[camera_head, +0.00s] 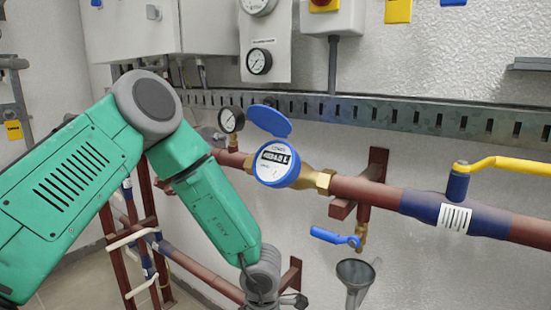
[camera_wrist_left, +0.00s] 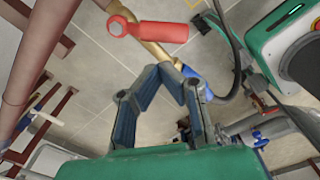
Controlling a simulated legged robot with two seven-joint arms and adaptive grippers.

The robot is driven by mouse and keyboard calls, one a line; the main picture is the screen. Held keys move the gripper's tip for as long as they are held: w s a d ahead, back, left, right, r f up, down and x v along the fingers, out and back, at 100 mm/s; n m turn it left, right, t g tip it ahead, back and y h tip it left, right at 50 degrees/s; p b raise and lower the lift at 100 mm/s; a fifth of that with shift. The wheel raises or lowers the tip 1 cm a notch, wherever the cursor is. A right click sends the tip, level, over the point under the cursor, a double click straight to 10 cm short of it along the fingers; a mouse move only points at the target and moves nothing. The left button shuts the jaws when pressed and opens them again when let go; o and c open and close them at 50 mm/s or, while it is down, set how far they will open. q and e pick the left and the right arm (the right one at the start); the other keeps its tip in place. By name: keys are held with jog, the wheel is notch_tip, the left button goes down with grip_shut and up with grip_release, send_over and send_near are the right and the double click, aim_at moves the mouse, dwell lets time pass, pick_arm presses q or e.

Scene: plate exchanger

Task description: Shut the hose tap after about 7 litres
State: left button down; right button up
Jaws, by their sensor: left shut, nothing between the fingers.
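In the left wrist view a brass tap (camera_wrist_left: 158,52) with a red handle (camera_wrist_left: 150,30) lies beyond my fingers. A dark hose (camera_wrist_left: 237,60) curves away from its blue lower end (camera_wrist_left: 192,76). My left gripper (camera_wrist_left: 172,72) is shut and empty; its fingertips appear close to the brass and blue parts, but I cannot tell whether they touch. In the head view my left arm reaches down, and its gripper is mostly cut off at the bottom edge. The round water meter (camera_head: 277,163) has its blue lid (camera_head: 269,121) raised; its digits are too small to read. My right gripper is not in view.
A small tap with a blue lever (camera_head: 335,237) hangs above a grey funnel (camera_head: 355,275). The brown pipe (camera_head: 365,191) crosses the wall, with a yellow lever valve (camera_head: 505,165) at right. A small gauge (camera_head: 231,120) stands left of the meter.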

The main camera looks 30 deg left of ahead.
pick_arm(q)
jog(key=shift+f, duration=0.15)
dwell(0.4)
notch_tip(320, 180, down, 2)
jog(key=shift+f+b, duration=0.1)
jog(key=shift+b, duration=0.45)
